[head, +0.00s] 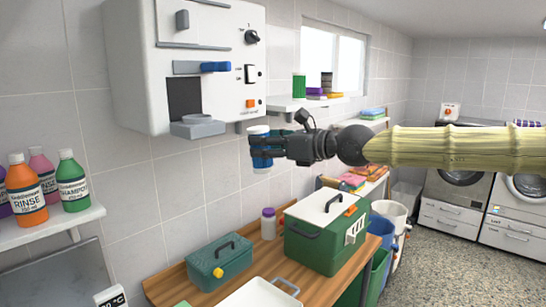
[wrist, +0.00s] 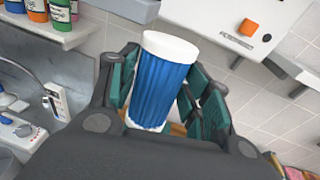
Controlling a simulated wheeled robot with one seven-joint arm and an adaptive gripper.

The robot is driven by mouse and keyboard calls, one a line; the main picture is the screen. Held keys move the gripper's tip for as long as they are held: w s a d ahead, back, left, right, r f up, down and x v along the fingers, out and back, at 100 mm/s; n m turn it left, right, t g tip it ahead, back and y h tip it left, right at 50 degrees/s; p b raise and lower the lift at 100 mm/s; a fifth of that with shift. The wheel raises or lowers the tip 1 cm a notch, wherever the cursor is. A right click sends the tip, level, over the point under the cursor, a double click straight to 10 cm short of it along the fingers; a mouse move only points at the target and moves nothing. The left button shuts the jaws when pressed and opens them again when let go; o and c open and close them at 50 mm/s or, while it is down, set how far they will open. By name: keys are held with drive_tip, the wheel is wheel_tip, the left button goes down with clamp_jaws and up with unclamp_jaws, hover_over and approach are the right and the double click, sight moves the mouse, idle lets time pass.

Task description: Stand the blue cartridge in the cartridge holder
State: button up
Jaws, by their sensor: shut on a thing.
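The blue cartridge (wrist: 157,88) has ribbed blue sides and white ends. It stands between the two green-padded fingers in the wrist view, slightly tilted in that picture. In the head view it (head: 261,168) shows above and below the fingers, roughly upright, in the air above the bench. My gripper (head: 265,147) is shut on its middle. A grey round bracket (head: 198,127), which looks like the cartridge holder, juts from the foot of the white wall unit (head: 140,65), left of and slightly above the cartridge. Whether the bracket has an opening on top is not clear.
A wall shelf (head: 306,102) with a green can and stacked items is behind my gripper. Below, a wooden bench (head: 178,284) bears a green toolbox (head: 220,262) and a larger white-lidded green box (head: 326,230). Bottles stand on the left shelf (head: 50,228). Clear air separates cartridge and bracket.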

drive_tip(key=s+a+r+y+p, duration=0.1)
drive_tip(key=s+a+r, duration=0.2)
drive_tip(key=r, duration=0.5)
drive_tip(key=s+a+r+y+p, duration=0.1)
drive_tip(key=s+a+r, duration=0.3)
drive_tip(key=r, duration=0.4)
drive_tip(key=shift+g, duration=0.3)
drive_tip(key=shift+w+a+f+p, duration=0.3)
drive_tip(key=shift+w+a+p, duration=0.2)
drive_tip(key=shift+w+a, duration=0.8)
drive_tip(key=shift+w+a+f+p, duration=0.25)
drive_tip(key=shift+w+a+p, duration=0.2)
drive_tip(key=shift+w+a, duration=0.85)
drive_tip(key=shift+w+a+f+p, duration=0.4)
drive_tip(key=shift+w+a, duration=0.45)
drive_tip(key=shift+a, duration=0.85)
drive_tip(key=shift+d+f+b, duration=0.1)
drive_tip(key=shift+f+b, duration=0.65)
drive_tip(key=shift+b, duration=0.3)
drive_tip(key=shift+f, duration=0.1)
drive_tip(key=o, duration=1.3)
drive_tip(key=shift+c, duration=0.2)
